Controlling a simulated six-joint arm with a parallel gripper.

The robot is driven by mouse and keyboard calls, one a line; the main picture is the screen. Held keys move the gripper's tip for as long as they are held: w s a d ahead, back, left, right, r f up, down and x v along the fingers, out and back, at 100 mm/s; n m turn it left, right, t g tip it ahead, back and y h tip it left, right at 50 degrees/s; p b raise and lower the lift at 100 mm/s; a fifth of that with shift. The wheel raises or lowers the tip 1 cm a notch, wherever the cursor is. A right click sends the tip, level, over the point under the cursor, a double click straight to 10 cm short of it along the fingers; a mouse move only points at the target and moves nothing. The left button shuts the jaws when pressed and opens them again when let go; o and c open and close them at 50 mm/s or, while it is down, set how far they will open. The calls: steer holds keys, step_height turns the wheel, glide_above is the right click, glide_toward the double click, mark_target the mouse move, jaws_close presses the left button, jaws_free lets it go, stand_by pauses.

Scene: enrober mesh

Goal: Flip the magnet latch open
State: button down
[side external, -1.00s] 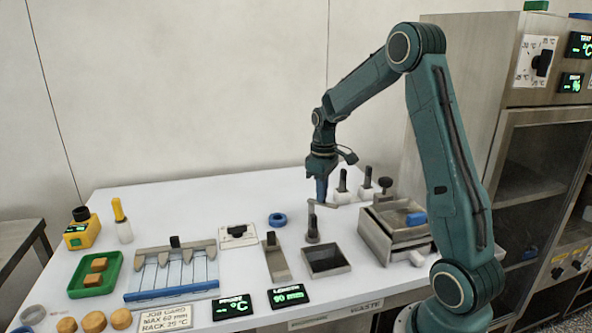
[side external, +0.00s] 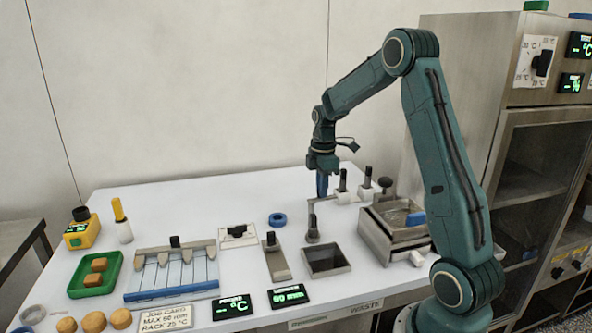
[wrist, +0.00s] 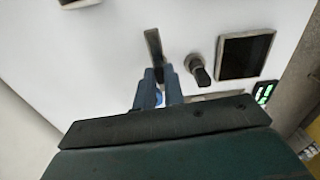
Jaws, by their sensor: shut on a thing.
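My gripper (side external: 322,194) is low over the back right of the white table, fingers pointing down. It is shut on a thin grey bar (wrist: 154,48), which sticks out past the blue fingertips in the wrist view; the gripper also shows there (wrist: 160,92). In the side view the bar (side external: 314,200) appears as a narrow strip at the fingertips. A dark-handled post (side external: 312,230) stands just in front of it; it also shows in the wrist view (wrist: 200,72). I cannot tell which part is the magnet latch. The fingers hide the gripped end.
A dark open bin (side external: 327,272) is in front of the post. Black-handled pieces on white blocks (side external: 344,197) stand right of the gripper, near a steel box (side external: 375,243). A blue ring (side external: 277,219) lies to the left. The table's back left is clear.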

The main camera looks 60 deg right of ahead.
steer(key=shift+w+r, duration=0.1)
stand_by(0.4)
steer(key=c, duration=1.5)
jaws_free()
step_height(320, 180, up, 14)
steer(key=shift+f, duration=0.15)
